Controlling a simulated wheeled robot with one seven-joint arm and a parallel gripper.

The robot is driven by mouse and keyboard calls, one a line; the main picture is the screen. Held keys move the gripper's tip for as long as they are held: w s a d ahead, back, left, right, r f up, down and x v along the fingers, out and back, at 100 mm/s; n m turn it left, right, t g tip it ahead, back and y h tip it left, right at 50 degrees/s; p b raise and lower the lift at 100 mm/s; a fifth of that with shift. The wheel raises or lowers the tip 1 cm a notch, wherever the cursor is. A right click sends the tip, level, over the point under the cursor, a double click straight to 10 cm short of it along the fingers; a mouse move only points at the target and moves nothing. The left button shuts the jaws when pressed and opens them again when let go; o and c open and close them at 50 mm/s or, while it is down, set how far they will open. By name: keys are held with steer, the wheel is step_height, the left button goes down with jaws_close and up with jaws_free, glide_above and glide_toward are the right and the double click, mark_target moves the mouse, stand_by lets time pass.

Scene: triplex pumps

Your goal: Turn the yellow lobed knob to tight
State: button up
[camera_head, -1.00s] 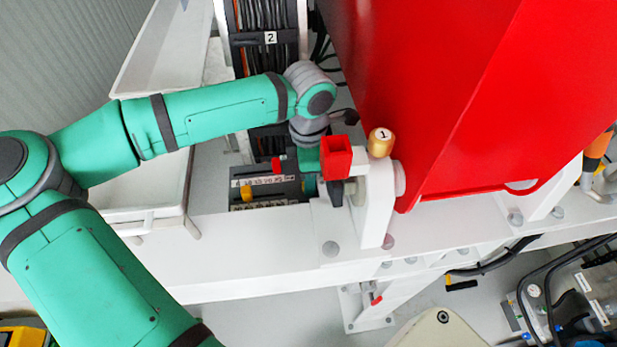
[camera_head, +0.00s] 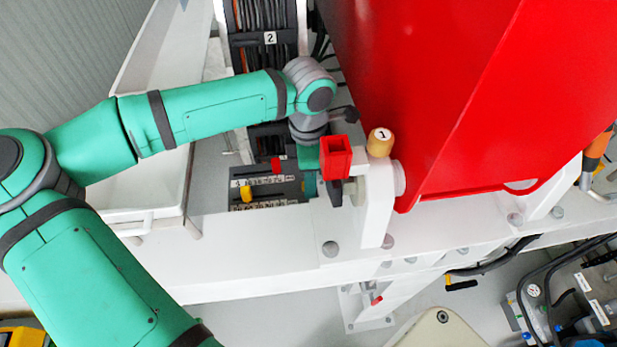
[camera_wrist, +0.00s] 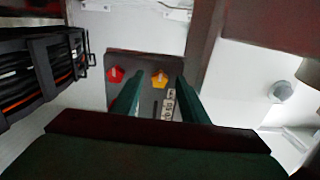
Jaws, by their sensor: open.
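The yellow lobed knob (camera_wrist: 159,78) sits on a dark panel (camera_wrist: 145,64) in the wrist view, with a white label (camera_wrist: 168,105) below it. The label is too small to read, and I cannot tell the knob's setting. In the head view, the yellow knob (camera_head: 246,193) is at the panel's left side. My gripper (camera_wrist: 158,84) is open. Its two green fingers frame the yellow knob in the wrist view; contact cannot be told. In the head view, my gripper (camera_head: 309,182) is right of the knob, partly hidden near a red block.
A red knob (camera_wrist: 115,74) is left of the yellow one on the panel. A cable tray (camera_wrist: 40,68) stands at the left of the wrist view. The red block (camera_head: 336,157), wooden knob labelled 1 (camera_head: 380,143) and large red housing (camera_head: 440,90) crowd the right side.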

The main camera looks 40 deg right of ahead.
step_height(320, 180, up, 10)
stand_by(0.4)
steer(key=shift+d+r, duration=0.1)
stand_by(0.4)
